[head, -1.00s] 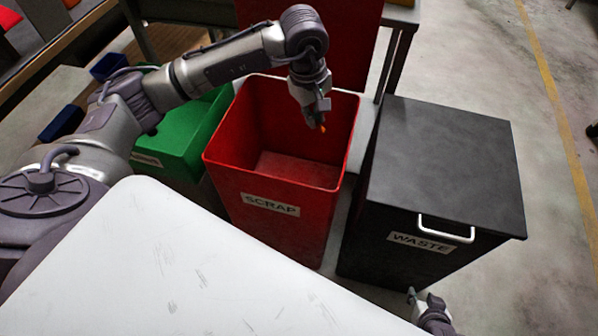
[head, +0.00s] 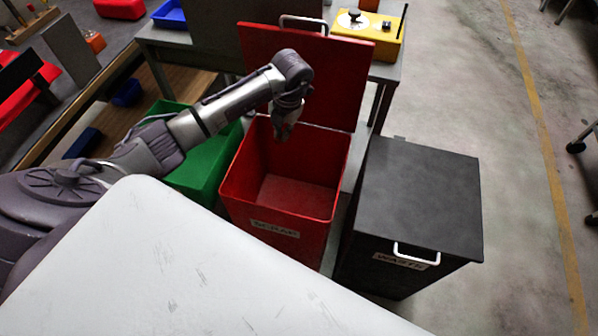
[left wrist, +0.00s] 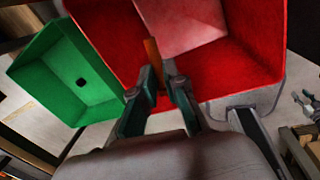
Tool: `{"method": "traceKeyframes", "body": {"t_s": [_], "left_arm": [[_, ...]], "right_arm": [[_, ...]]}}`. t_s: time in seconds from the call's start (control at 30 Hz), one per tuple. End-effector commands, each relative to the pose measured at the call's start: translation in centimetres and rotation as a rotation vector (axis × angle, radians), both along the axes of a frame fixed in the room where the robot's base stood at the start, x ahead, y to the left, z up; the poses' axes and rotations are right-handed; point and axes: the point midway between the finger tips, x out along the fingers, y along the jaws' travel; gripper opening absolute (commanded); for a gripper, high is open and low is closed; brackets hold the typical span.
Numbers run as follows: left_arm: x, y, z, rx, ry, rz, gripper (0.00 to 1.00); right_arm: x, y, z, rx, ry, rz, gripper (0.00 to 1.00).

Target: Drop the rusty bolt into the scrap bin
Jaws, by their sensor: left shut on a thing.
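The scrap bin (head: 306,206) is red, with a SCRAP label on its front and its red lid (head: 320,72) standing open at the back. My left gripper (head: 283,134) hangs over the back part of its opening. In the left wrist view my left gripper (left wrist: 165,80) is shut on the rusty bolt (left wrist: 152,52), a thin orange-brown piece sticking out past the fingertips, with the red bin (left wrist: 235,62) beyond it. The bolt cannot be made out in the head view.
A green bin (head: 203,170) stands open left of the scrap bin; a small dark spot shows inside it in the left wrist view. A black WASTE bin (head: 420,195) with its lid shut stands right. A table with a yellow box (head: 370,37) is behind.

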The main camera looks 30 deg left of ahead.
Motion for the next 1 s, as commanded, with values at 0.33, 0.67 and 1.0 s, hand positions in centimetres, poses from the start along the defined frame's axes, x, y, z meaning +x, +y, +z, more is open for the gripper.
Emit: {"method": "traceKeyframes", "body": {"t_s": [0.33,0.67,1.0], "left_arm": [[0.0,-0.1,-4.5,-0.001,0.000,-0.003,0.00],[0.0,0.0,-5.1,0.000,0.001,-0.004,0.00],[0.0,0.0,-5.1,0.000,0.000,-0.004,0.41]], "right_arm": [[0.0,0.0,-3.5,0.000,0.000,0.000,0.40],[0.0,0.0,-4.0,0.000,0.001,0.000,0.40],[0.0,0.0,-4.0,0.000,0.001,-0.001,0.40]]}}
